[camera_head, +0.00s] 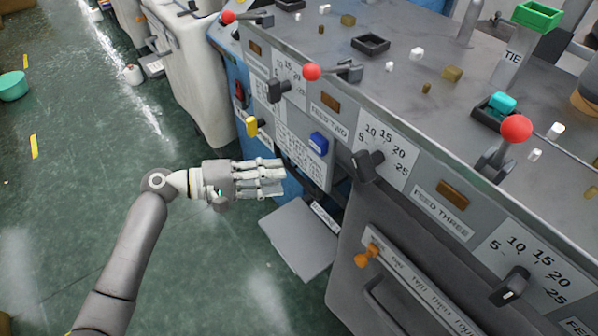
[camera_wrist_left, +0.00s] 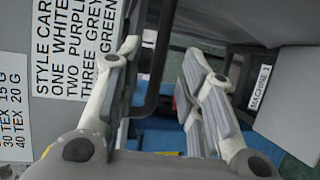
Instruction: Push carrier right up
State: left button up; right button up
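My left gripper (camera_head: 281,175) reaches in from the left, in front of the grey machine's control face and above the floor. In the left wrist view its two fingers (camera_wrist_left: 163,55) stand apart with nothing held between them. An orange knob (camera_head: 368,256) sits at the left end of a slanted strip (camera_head: 420,290) marked with number words, low on the machine. It may be the carrier; I cannot tell for sure. The gripper is well to the left of the knob and apart from it. My right gripper is not in view.
Red-ball levers (camera_head: 312,72) and dark dials (camera_head: 368,164) line the machine. A grey plate (camera_head: 298,240) lies low below the hand.

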aim_at(297, 174)
pick_arm(q)
jog(key=x, duration=0.4)
jog(key=shift+w+d+p, duration=0.1)
jog(key=shift+d+p, duration=0.25)
jog(key=shift+d, duration=0.05)
jog(key=shift+w+d+f, duration=0.15)
jog(key=shift+d+f, duration=0.05)
jog(key=shift+d, duration=0.4)
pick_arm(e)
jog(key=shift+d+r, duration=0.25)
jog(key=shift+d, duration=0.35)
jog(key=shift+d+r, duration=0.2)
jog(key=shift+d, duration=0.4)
pick_arm(q)
jog(key=c, duration=0.6)
grip_shut()
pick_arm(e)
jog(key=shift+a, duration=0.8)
